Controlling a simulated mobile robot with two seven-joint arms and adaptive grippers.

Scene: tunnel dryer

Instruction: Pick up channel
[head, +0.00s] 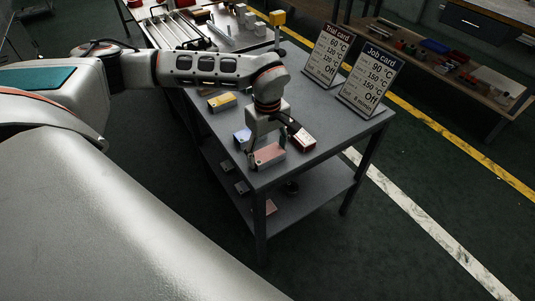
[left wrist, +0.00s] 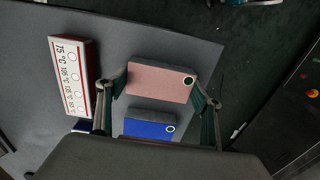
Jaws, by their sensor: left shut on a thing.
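A pink block (head: 268,156) with a dark round hole at one end is at the near corner of the grey table. It also shows in the left wrist view as a pink face (left wrist: 160,82) between the two fingers. My left gripper (head: 268,143) is shut on this pink block, with one finger at each end. I cannot tell if the block is clear of the tabletop. No part is marked as the channel. My right gripper is not in view.
A red and white box with temperature marks (left wrist: 72,75) lies close to the gripper. A yellow block (head: 222,102) sits farther back on the table (head: 330,125). The Trial card (head: 327,55) and the Job card (head: 370,82) stand at the right edge. A lower shelf (head: 310,195) holds several small things.

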